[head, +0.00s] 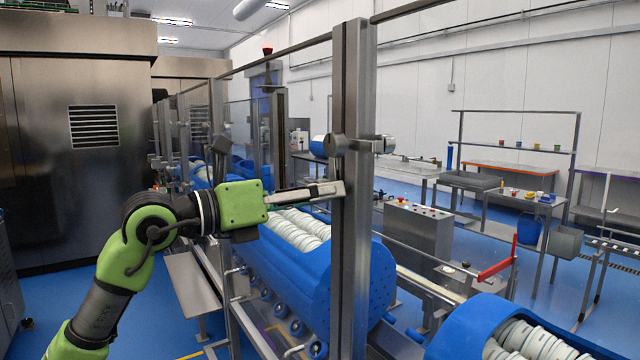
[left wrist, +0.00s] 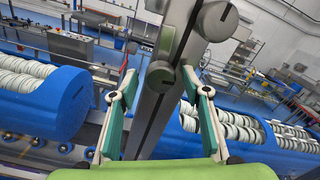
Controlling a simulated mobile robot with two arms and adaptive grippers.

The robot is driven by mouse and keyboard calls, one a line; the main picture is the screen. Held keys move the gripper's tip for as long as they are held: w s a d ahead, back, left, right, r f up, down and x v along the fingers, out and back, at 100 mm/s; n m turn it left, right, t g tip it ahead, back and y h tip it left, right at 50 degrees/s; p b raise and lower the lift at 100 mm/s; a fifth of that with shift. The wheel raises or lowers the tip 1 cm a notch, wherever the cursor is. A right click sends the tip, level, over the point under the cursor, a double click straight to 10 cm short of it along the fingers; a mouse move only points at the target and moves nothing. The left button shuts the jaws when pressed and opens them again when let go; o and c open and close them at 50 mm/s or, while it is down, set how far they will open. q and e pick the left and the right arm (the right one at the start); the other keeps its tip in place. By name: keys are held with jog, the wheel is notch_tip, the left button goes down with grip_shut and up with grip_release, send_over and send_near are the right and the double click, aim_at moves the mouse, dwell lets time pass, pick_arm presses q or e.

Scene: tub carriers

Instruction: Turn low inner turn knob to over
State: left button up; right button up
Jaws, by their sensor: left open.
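A grey metal post (head: 352,250) stands close in front of me. A round clamp knob (head: 337,146) sits on its left side in the head view, and another rounded end (head: 388,144) sticks out to its right. My left gripper (head: 338,189) is at the post, a little below these knobs. In the left wrist view its open fingers (left wrist: 158,76) stand on either side of the post, with a dark round knob (left wrist: 161,77) between the tips and a larger slotted knob (left wrist: 216,20) above. I cannot tell whether the fingers touch anything. My right gripper is out of view.
A blue tub (head: 355,275) holding white rolls stands behind the post, and another blue tub (head: 480,325) is at lower right. A horizontal rail runs from the post's top. A grey control box (head: 418,235) and a red handle (head: 497,266) are further right.

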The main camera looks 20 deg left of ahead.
pick_arm(q)
jog(key=shift+w+d, duration=0.25)
jog(key=c, duration=1.1)
